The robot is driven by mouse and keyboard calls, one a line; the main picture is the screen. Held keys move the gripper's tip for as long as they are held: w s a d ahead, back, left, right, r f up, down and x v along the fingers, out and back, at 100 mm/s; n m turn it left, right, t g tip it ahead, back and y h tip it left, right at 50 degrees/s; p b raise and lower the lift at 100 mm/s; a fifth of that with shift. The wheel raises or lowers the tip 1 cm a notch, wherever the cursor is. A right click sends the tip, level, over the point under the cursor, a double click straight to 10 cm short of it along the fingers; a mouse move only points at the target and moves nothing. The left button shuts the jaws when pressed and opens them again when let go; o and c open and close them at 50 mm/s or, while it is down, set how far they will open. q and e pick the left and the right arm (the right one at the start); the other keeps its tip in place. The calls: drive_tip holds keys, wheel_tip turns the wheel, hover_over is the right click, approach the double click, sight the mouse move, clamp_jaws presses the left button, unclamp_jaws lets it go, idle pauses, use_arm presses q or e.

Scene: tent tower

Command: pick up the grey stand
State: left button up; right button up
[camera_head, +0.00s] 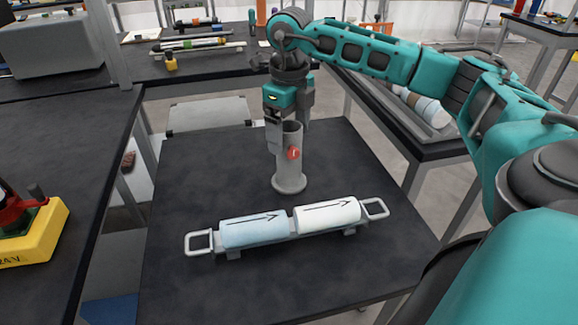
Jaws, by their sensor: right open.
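The grey stand (290,168) is an upright tube on a round base, with a red knob (294,153) on its side. It stands on the dark table in front of me, behind a white rack. My right gripper (289,120) comes down from above at the top of the stand. Its fingers are open, with one at the left of the tube's rim and one at the right. Whether the fingers touch the tube cannot be told. My left gripper is not in view.
A rack with a pale blue and a white cylinder (326,214) lies in front of the stand. The dark table (190,170) is clear at the left. A yellow box (40,235) sits on the left table. A tray (425,110) stands at the right.

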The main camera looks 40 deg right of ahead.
clamp_jaws()
idle(0.8)
